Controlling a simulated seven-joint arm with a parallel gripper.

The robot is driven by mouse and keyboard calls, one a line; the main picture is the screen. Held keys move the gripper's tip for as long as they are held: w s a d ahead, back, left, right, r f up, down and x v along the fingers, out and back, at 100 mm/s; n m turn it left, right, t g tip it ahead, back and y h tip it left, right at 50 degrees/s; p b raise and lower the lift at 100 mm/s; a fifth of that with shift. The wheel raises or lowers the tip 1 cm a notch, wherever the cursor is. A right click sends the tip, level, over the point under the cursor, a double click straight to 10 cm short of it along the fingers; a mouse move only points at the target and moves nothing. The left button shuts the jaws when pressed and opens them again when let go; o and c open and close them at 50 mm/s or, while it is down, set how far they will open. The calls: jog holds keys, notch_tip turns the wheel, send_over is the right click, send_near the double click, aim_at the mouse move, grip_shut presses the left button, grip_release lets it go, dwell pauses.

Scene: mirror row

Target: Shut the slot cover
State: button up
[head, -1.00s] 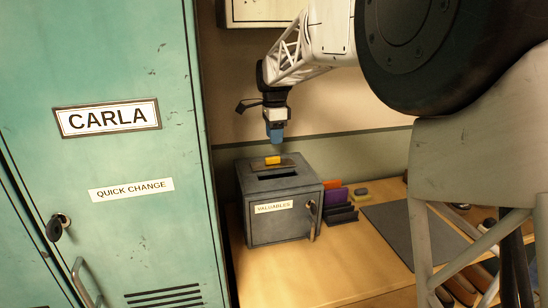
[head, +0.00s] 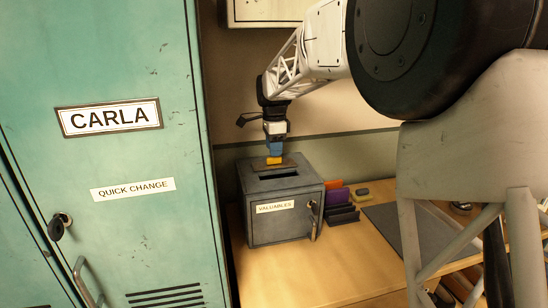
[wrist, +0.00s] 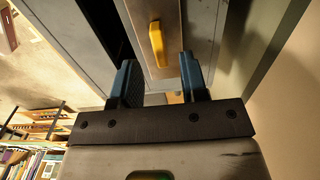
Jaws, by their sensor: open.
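The grey valuables box (head: 283,224) stands on the wooden desk. The dark slot (head: 279,174) in its top is uncovered. The slot cover (head: 290,160), a flat plate with a yellow handle (head: 273,160), lies behind the slot. My gripper (head: 274,151) points down just above the handle, its blue fingertips very close to it. In the wrist view, my gripper (wrist: 159,68) is open, with the yellow handle (wrist: 157,43) lying between the lines of the two fingers. Whether a finger touches the handle I cannot tell.
A teal locker (head: 130,230) labelled CARLA stands close on the left of the box. Orange and purple upright items (head: 337,197) stand in a dark holder right of the box. A dark mat (head: 385,222) lies further right. The desk front is clear.

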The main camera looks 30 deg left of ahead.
aim_at(274, 161)
jog(key=shift+f, duration=1.9)
jog(key=shift+c, duration=0.4)
grip_shut()
